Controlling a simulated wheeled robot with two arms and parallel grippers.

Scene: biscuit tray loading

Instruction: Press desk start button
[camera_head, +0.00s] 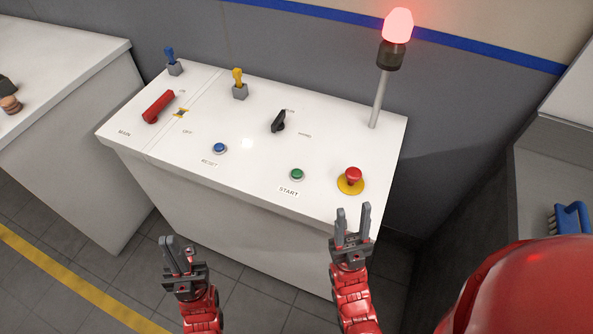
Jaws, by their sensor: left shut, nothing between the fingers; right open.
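The green start button (297,174) sits in a metal ring on the white desk (240,187), with the label START just below it. My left gripper (175,242) is shut and empty, in front of the desk's front face, lower left of the button. My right gripper (352,212) is open and empty, near the desk's front right edge, lower right of the button. Neither gripper appears to touch the button, and the button is fully visible.
A red mushroom button (353,174) on a yellow disc stands right of the start button. A blue reset button (220,148), a black selector (279,121), a red main handle (158,106) and yellow (238,77) and blue (170,54) levers share the desktop. A lamp (397,25) glows red.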

